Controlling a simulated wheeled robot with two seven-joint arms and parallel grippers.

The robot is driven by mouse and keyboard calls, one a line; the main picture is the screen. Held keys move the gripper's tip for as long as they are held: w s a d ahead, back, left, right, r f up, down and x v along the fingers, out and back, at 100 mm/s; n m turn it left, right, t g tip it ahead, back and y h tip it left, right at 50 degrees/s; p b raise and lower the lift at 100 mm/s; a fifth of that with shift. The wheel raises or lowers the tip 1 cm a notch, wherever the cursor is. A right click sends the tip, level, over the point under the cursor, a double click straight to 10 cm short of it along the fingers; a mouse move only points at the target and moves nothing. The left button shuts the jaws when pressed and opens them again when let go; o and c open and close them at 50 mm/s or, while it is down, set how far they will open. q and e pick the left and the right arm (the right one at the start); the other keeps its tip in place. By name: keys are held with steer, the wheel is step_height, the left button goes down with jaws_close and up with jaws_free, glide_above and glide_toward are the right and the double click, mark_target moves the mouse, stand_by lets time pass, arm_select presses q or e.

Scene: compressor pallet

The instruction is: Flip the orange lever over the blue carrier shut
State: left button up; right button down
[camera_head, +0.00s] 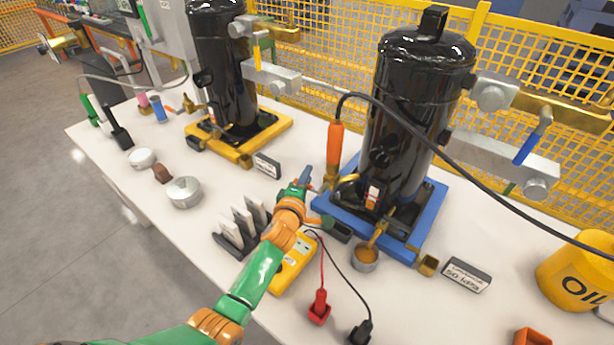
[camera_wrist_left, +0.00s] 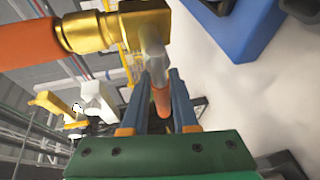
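The blue carrier (camera_head: 431,222) stands on the table under a tall black compressor (camera_head: 405,110). An upright orange cylinder (camera_head: 335,143) with a black hose stands at its left corner. Its brass fitting shows large in the left wrist view (camera_wrist_left: 85,32). Below that fitting a short grey stem leads to the orange lever (camera_wrist_left: 161,101). My left gripper (camera_head: 305,178) is at the carrier's left edge. In the wrist view its two blue fingers lie on either side of the lever, seemingly with a gap. The lever is mostly hidden by the gripper in the head view. My right gripper does not show.
A yellow meter (camera_head: 293,266) lies under my left forearm, with red and black leads nearby. A rack of white plates (camera_head: 240,228) stands left of it. A metal cup (camera_head: 365,258) stands before the carrier. A yellow carrier (camera_head: 222,148) holds another compressor behind.

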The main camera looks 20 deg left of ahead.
arm_select(q)
steer(key=shift+f, duration=0.1)
jaws_close()
steer(key=shift+w, duration=0.1)
stand_by(0.9)
